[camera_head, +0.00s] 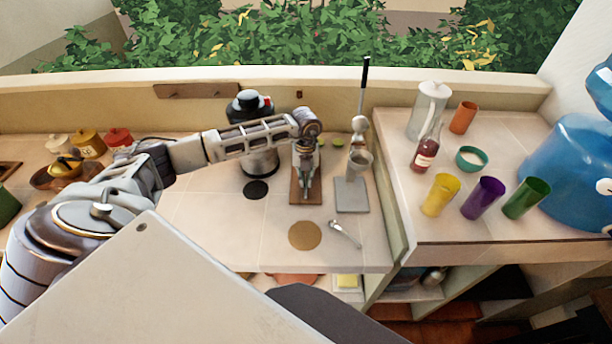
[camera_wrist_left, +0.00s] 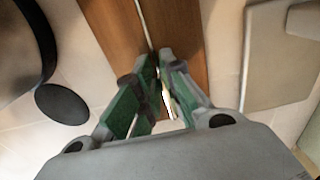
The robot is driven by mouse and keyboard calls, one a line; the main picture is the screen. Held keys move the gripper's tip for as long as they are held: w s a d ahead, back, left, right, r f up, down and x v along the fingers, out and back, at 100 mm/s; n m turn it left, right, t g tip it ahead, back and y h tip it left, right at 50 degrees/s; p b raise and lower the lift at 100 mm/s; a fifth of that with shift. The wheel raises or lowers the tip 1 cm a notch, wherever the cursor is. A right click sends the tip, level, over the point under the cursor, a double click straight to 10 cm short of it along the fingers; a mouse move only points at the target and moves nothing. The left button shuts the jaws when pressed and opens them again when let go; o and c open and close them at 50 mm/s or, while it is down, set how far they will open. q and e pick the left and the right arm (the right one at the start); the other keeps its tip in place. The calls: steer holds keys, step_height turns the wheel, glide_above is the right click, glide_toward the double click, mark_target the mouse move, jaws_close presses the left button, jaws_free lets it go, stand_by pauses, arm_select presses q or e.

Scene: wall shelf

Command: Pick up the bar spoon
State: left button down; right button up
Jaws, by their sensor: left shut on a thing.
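My left gripper (camera_head: 305,188) reaches down over a brown wooden board (camera_head: 297,198) on the counter. In the left wrist view the green-padded fingers (camera_wrist_left: 160,62) are closed together on a thin, pale metal rod, which I take for the bar spoon (camera_wrist_left: 143,22). Its shaft runs up the picture over the wooden board (camera_wrist_left: 185,30), and a brighter part shows between the fingers. The rest of it is hidden by the gripper. I cannot tell whether it is clear of the board. My right gripper is not in view.
Right of the board, a metal cup (camera_head: 359,164) stands by a grey mat (camera_head: 352,200). A small metal utensil (camera_head: 345,234) lies near a round tan coaster (camera_head: 304,235). A dark blender (camera_head: 258,160) stands behind left. Yellow (camera_head: 440,195), purple and green cups stand on the right counter.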

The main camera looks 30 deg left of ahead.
arm_select(q)
step_height(320, 180, up, 10)
steer(key=b, duration=0.2)
stand_by(0.6)
steer(key=shift+s, duration=0.1)
stand_by(0.7)
